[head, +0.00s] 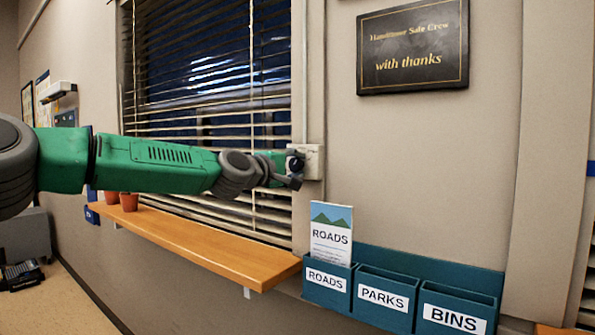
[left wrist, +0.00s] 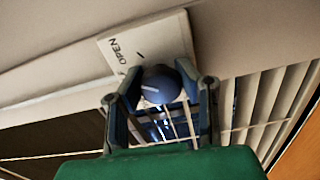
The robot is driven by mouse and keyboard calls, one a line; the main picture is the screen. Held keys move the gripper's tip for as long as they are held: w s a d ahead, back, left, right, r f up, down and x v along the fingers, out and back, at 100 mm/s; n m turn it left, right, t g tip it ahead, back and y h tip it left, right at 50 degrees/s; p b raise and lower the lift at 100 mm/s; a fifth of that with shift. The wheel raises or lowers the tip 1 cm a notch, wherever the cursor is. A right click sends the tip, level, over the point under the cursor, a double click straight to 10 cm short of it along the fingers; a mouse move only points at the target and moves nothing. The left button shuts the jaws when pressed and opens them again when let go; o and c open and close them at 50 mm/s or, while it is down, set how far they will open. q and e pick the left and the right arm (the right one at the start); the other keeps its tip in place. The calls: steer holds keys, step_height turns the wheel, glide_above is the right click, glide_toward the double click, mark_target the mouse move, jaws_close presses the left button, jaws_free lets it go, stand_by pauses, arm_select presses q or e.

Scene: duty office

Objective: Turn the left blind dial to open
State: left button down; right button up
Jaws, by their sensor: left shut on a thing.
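The left blind dial (left wrist: 161,86) is a round dark blue knob with a light pointer line. It sits on a pale wall plate (left wrist: 150,42) marked OPEN with a short tick, beside the window. In the left wrist view the pointer line does not line up clearly with the tick. My left gripper (left wrist: 163,92) is shut on the dial, a finger on each side. In the head view my left gripper (head: 292,170) reaches the plate (head: 314,162) at the window's right edge and covers much of the dial. The blind (head: 205,70) has its slats apart, with dark window between them. My right gripper is out of view.
A wooden sill shelf (head: 205,246) with terracotta pots (head: 129,202) runs below the arm. Teal wall holders (head: 400,294) marked ROADS, PARKS and BINS hang at lower right, with a leaflet (head: 331,234) standing in ROADS. A dark plaque (head: 413,47) hangs above.

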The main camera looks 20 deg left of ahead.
arm_select(q)
steer(key=m, duration=0.2)
steer(key=f+m, duration=0.1)
steer(key=m, duration=0.2)
steer(key=shift+d+f+b, duration=0.1)
steer(key=shift+f+b, duration=0.05)
steer(key=shift+b, duration=0.2)
stand_by(0.4)
steer(key=c, duration=1.2)
jaws_free()
steer(key=shift+o, duration=0.4)
steer(key=shift+a+r, duration=0.2)
steer(key=shift+r, duration=0.15)
steer(key=shift+s+a, duration=0.1)
steer(key=shift+s, duration=0.2)
steer(key=v, duration=1.1)
steer(key=shift+f, duration=0.15)
